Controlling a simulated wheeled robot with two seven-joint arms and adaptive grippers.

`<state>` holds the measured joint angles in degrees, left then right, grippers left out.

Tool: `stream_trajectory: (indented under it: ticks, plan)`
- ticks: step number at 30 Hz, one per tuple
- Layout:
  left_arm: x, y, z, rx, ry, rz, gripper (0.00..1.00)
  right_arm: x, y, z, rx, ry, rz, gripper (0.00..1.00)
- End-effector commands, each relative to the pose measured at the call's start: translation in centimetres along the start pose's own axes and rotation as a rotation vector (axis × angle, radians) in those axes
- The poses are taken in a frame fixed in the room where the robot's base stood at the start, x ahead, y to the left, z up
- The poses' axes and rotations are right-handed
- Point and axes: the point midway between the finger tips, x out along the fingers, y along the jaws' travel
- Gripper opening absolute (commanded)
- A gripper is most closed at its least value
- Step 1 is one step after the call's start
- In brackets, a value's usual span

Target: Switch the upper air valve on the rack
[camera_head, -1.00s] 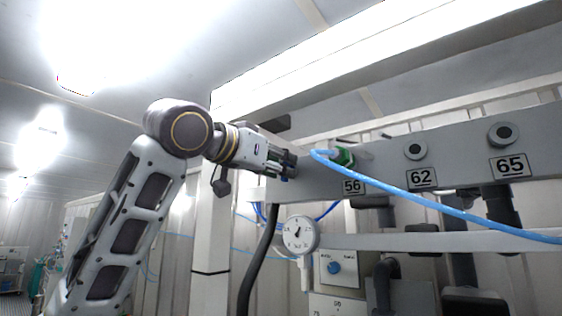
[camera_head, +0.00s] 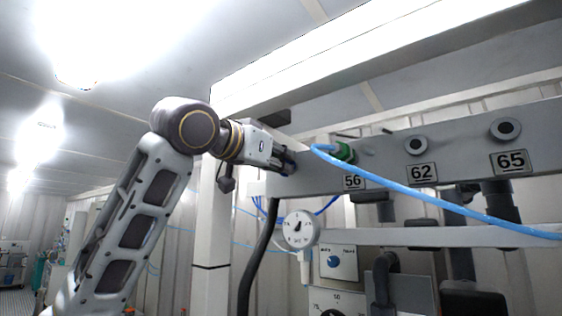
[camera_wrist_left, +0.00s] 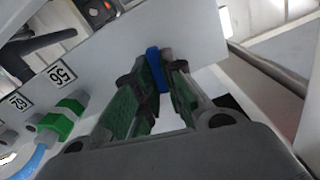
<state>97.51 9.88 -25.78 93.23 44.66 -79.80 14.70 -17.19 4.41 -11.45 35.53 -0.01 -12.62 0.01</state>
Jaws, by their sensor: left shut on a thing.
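The upper air valve shows as a small blue handle (camera_wrist_left: 155,68) at the left end of the grey rack beam (camera_head: 400,160). In the left wrist view it stands between my fingertips, and the rest of the valve is hidden. My left gripper (camera_head: 287,163) reaches the beam's end from the left. In its wrist view the left gripper (camera_wrist_left: 160,80) is shut on the blue handle. In the head view the fingers cover most of the handle. My right gripper is not in view.
A green fitting (camera_head: 345,152) with a light blue hose (camera_head: 440,204) sits right of my gripper, by the label 56 (camera_head: 354,182). A round gauge (camera_head: 299,229) and a black hose (camera_head: 262,255) hang below. Open room lies left of the post (camera_head: 210,230).

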Motion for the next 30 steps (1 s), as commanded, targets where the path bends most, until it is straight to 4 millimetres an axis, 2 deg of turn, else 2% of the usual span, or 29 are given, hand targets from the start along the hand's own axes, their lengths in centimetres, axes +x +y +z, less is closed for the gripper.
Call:
stream_trajectory:
  ticks: [14, 30]
  plan:
    - [-0.02, -0.02, -0.01, 0.136, 0.0, -0.002, 0.0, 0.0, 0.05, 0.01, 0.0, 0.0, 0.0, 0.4]
    - [-0.03, 0.26, 0.03, 0.57, 0.0, -0.002, 0.0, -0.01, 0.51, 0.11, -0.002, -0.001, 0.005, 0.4]
